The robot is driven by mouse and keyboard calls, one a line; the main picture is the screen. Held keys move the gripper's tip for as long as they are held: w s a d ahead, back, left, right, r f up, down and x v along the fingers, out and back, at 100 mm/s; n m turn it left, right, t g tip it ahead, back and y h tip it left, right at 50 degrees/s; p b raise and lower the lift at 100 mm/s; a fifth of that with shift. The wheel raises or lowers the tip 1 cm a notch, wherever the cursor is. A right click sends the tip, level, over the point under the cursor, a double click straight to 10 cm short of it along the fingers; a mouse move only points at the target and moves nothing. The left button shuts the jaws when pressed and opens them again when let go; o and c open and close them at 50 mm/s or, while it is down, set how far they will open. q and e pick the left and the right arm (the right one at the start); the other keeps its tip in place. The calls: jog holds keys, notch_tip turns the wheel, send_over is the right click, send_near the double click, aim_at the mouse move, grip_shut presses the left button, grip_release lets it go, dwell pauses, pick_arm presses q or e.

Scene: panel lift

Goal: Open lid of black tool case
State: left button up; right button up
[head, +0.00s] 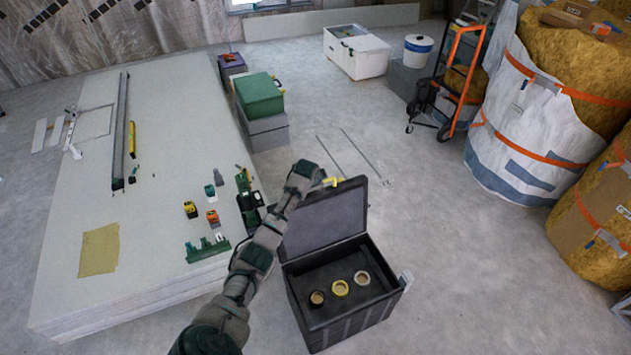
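The black tool case (340,325) stands on the floor at lower centre. Its lid (328,222) is raised, standing roughly upright along the back edge, with the inside open to view. Three rolls of tape (340,288) sit on the dark surface inside. My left arm reaches up from the bottom, left of the case. My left gripper (312,176) is at the top left of the lid, beside a small yellow piece (333,182) at the lid's top edge. I cannot tell whether it touches the lid, and its fingers are too unclear to read. My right gripper is not in view.
A stack of pale boards (150,235) with several small tools fills the left. A green case (260,95) on a grey one stands behind it. A hand truck (462,80) and strapped insulation bales (535,120) stand at right. Floor right of the case is clear.

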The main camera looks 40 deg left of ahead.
pick_arm(q)
jog(key=shift+v, duration=2.75)
